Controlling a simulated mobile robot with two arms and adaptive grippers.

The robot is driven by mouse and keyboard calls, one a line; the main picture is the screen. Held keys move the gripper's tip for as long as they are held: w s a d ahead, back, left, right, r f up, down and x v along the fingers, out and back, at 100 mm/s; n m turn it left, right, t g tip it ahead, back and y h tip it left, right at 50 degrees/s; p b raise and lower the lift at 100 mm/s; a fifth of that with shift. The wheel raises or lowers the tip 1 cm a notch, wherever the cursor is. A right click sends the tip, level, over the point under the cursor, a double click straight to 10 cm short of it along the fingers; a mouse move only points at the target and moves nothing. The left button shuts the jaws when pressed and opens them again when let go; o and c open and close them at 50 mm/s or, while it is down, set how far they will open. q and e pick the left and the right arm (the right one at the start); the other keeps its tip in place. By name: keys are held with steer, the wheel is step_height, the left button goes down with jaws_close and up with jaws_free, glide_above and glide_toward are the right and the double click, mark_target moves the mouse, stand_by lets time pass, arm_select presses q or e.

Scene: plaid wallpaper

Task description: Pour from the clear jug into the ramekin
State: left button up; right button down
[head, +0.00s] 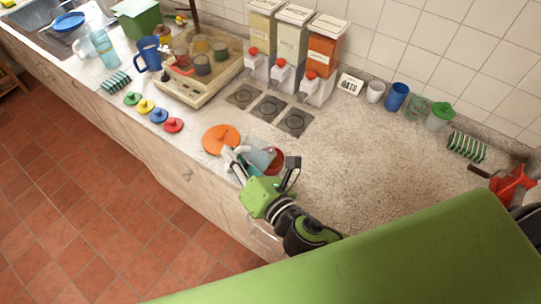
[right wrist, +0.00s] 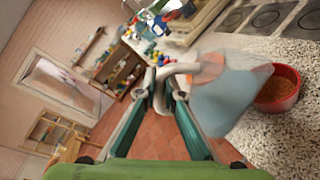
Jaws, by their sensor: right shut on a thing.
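The clear jug (head: 262,158) is a translucent, bluish vessel near the counter's front edge, and it shows larger in the right wrist view (right wrist: 225,100). My right gripper (head: 238,163) is shut on its handle, in the right wrist view (right wrist: 163,86) too. The red ramekin (head: 278,162) is just right of the jug and partly hidden by it. In the right wrist view the ramekin (right wrist: 279,90) stands upright on the counter with brown-red matter inside. The jug's side overlaps its rim in that view; I cannot tell whether they touch. No stream shows. My left gripper is not in view.
An orange lid (head: 221,138) lies left of the jug. Small coloured lids (head: 159,115) line the front edge. Three dispensers (head: 292,50) stand behind dark burner plates (head: 268,107). A blue cup (head: 396,96) stands by the wall. The counter to the right (head: 370,150) is clear.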

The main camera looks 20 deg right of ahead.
steer(key=shift+w+d+r+m, duration=0.25)
steer(key=shift+d+m, duration=0.2)
steer(key=shift+m, duration=0.15)
stand_by(0.9)
steer(key=shift+w+d+r, duration=0.1)
steer(key=shift+d+r, duration=0.05)
stand_by(0.8)
steer(key=a+n, duration=0.1)
steer(key=s+a+f+n, duration=0.1)
steer(key=shift+s+a+f+n, duration=0.2)
steer(key=shift+a+f+n, duration=0.1)
steer(key=shift+a, duration=0.2)
steer(key=s+a+f+n+t+b, duration=0.1)
steer(key=s+a+f+n+b, duration=0.2)
steer(key=a+f+n+b, duration=0.3)
steer(key=shift+a+f+n+t+h, duration=0.15)
steer(key=shift+f+n+t+h, duration=0.25)
steer(key=shift+f+n, duration=0.35)
